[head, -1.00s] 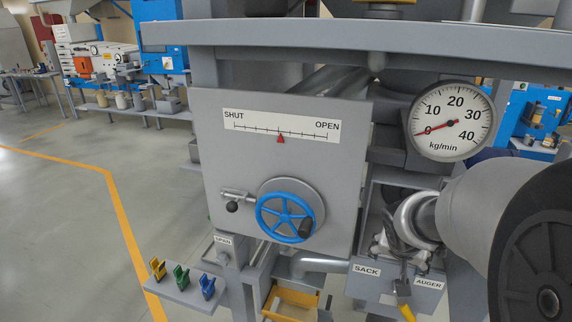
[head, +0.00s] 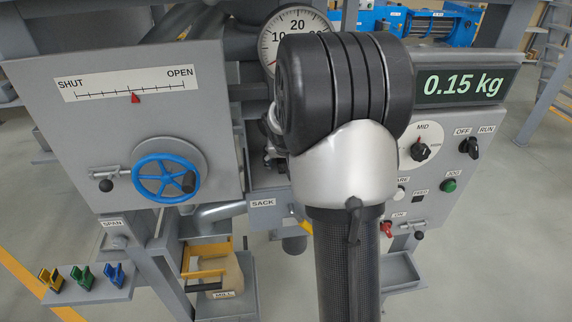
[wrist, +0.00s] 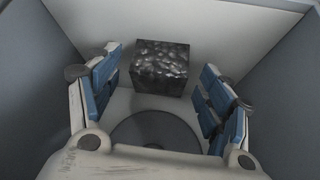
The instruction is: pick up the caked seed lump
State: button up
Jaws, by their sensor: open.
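The caked seed lump (wrist: 160,67) is a dark, speckled block in the wrist view. It sits against the pale back wall of a box-like space, beyond a dark round disc (wrist: 155,131) in the floor. My gripper (wrist: 163,88) is open, with its two blue-padded fingers apart to the left and right. The lump shows between and a little beyond the fingertips, and the fingers do not visibly hold it. In the head view my arm covers the middle, and neither the gripper nor the lump shows there.
Pale walls (wrist: 225,35) enclose my gripper closely. In the head view, a grey panel (head: 70,135) carries a blue handwheel (head: 165,178). A display (head: 463,86) reads 0.15 kg above a switch panel (head: 440,200). Colored clips (head: 82,278) sit on a shelf at lower left.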

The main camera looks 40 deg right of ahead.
jog(key=shift+w+d+f, duration=0.1)
jog(key=shift+f, duration=0.15)
jog(key=c, duration=1.2)
jog(key=shift+r, duration=0.15)
